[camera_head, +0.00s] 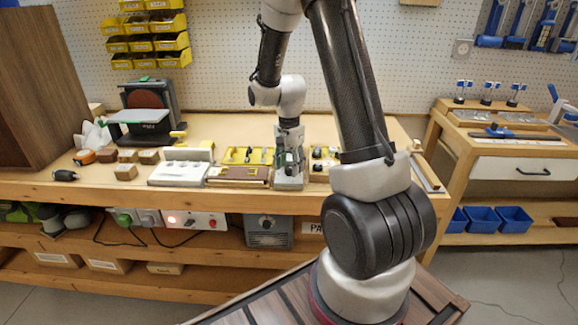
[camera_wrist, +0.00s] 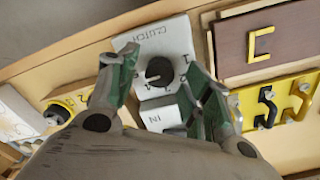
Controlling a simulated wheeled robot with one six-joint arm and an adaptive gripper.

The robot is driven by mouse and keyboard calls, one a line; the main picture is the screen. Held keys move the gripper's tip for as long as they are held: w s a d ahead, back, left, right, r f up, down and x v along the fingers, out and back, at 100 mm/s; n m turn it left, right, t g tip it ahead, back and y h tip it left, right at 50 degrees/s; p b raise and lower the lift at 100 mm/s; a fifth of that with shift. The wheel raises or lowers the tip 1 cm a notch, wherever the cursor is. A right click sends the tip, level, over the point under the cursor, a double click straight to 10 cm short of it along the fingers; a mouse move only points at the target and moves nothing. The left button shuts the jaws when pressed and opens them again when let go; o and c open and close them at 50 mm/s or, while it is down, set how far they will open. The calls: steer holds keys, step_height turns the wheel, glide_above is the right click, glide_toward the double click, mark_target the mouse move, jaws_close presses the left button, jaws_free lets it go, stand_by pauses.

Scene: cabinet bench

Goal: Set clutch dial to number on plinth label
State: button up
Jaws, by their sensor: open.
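The clutch dial (camera_wrist: 158,70) is a round black knob on a pale grey panel (camera_wrist: 170,38) marked CLUTCH, with small marks around it that I cannot read fully. A white block (camera_wrist: 163,117) below the knob shows the letters IN; no plinth number is readable. My gripper (camera_wrist: 160,62) is open, its green-grey fingers on either side of the knob. I cannot tell whether they touch it. In the head view my gripper (camera_head: 289,160) points down over the grey plinth (camera_head: 288,183) and hides the dial.
Right of the panel in the wrist view are a brown board (camera_wrist: 285,40) with a yellow C and a yellow plate (camera_wrist: 285,105) with hook-shaped pieces. At left is a yellow piece with a black knob (camera_wrist: 58,114). A sander (camera_head: 148,108) stands on the bench at left.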

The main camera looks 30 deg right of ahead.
steer(key=shift+f, duration=0.3)
steer(key=c, duration=1)
steer(key=shift+c, duration=0.2)
